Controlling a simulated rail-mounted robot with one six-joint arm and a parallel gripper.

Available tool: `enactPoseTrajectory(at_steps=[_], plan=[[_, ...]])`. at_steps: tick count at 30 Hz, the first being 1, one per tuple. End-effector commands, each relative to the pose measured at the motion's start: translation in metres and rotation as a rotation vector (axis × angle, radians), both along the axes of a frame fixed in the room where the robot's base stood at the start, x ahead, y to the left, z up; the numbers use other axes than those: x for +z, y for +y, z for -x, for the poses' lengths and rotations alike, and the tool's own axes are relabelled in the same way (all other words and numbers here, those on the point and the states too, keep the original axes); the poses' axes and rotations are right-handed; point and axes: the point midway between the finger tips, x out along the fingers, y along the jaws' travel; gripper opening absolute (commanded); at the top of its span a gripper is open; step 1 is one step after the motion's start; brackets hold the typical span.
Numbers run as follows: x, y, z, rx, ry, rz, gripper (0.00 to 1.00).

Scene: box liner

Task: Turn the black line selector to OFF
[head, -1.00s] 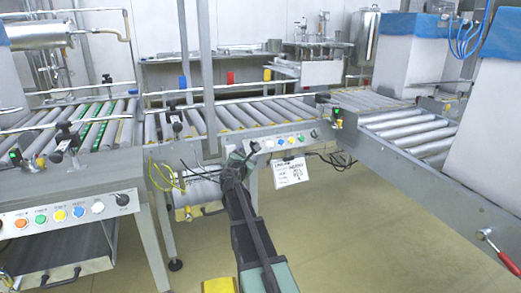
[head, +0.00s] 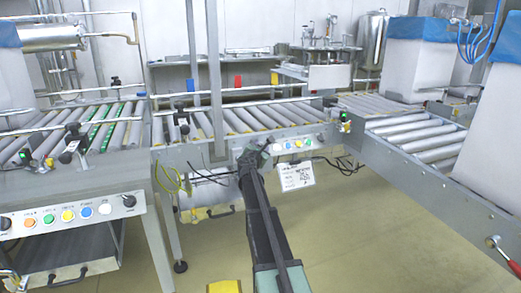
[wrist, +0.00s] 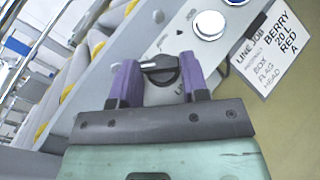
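The black line selector (wrist: 162,74) shows in the wrist view as a round dark knob with a pale-edged bar across it. Lettering beside it is partly covered; "LIN" shows. My gripper (wrist: 159,66) has two purple fingers, one on each side of the knob. They stand apart with a small gap visible; I cannot tell whether either touches it. In the head view my gripper (head: 252,152) is at the left end of the middle conveyor's button row and hides the selector there.
Another panel with coloured buttons and a black knob (head: 129,200) is at the left. Conveyor rollers (head: 260,117) lie behind the panel.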

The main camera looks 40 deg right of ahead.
Motion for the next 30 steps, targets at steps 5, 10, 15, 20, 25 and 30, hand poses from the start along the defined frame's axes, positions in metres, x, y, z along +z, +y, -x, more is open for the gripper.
enactPoseTrajectory(at_steps=[5,10,15,20,25,30], plan=[[0.0,0.0001,0.0,0.0,0.0,0.0,0.17],[0.0006,0.0003,-0.0002,-0.006,-0.002,-0.006,0.17],[0.0024,0.0006,-0.0012,-0.038,-0.01,-0.035,0.17],[0.0048,0.0017,-0.0032,-0.102,-0.025,-0.088,0.17],[0.0075,0.002,-0.0052,-0.2,-0.049,-0.17,0.17],[0.0095,0.0028,-0.0078,-0.309,-0.076,-0.263,0.17]])
